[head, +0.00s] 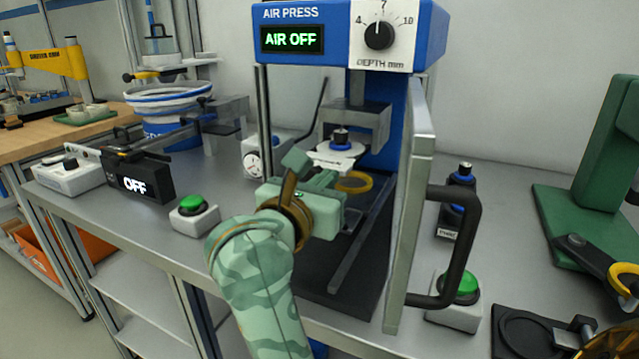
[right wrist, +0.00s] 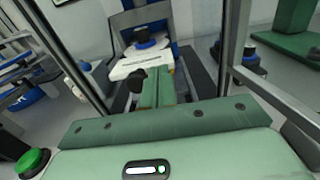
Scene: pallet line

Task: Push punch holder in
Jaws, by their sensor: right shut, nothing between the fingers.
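Under the head of the blue air press (head: 390,110), a white plate (head: 335,156) carries a black punch with a blue collar (head: 341,137). I take this to be the punch holder; a yellow ring (head: 354,183) shows beside its near side. In the right wrist view the white plate (right wrist: 143,66) and the punch (right wrist: 148,41) are straight ahead. My right gripper (head: 328,178) is shut and empty, its fingers (right wrist: 157,90) pointing at the plate's near edge. I cannot tell whether they touch it. My left gripper is not in view.
The press display (head: 292,39) reads AIR OFF. An open guard door with a black handle (head: 462,245) stands right of my gripper. Green buttons (head: 193,206) and (head: 459,289) sit either side. A spare black-and-blue punch (head: 461,186) stands right of the door.

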